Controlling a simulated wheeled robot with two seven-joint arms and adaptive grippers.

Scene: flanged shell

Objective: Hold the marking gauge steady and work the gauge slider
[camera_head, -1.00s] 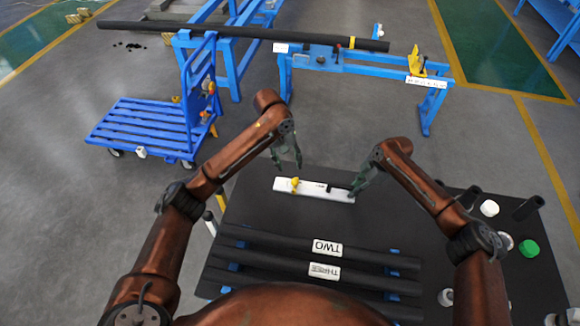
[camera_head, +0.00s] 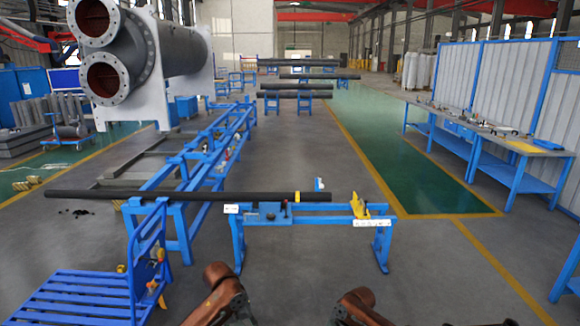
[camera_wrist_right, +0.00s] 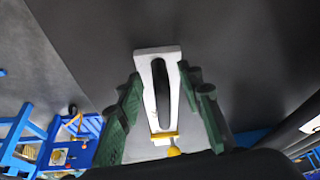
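In the right wrist view the marking gauge (camera_wrist_right: 143,75) is a white bar with a long black part (camera_wrist_right: 161,92) along its middle. A yellow slider piece with a round knob (camera_wrist_right: 173,151) sits at its lower end in the picture. The green fingers of my right gripper (camera_wrist_right: 159,72) are on both sides of the bar, with their tips against its edges near the upper end. The gauge and both grippers are outside the head view, which shows only parts of my arms at the bottom edge. My left gripper is hidden from both views.
In the head view a blue stand (camera_head: 237,240) carries a long black pipe (camera_head: 120,196). A blue trolley (camera_head: 75,298) stands at the lower left.

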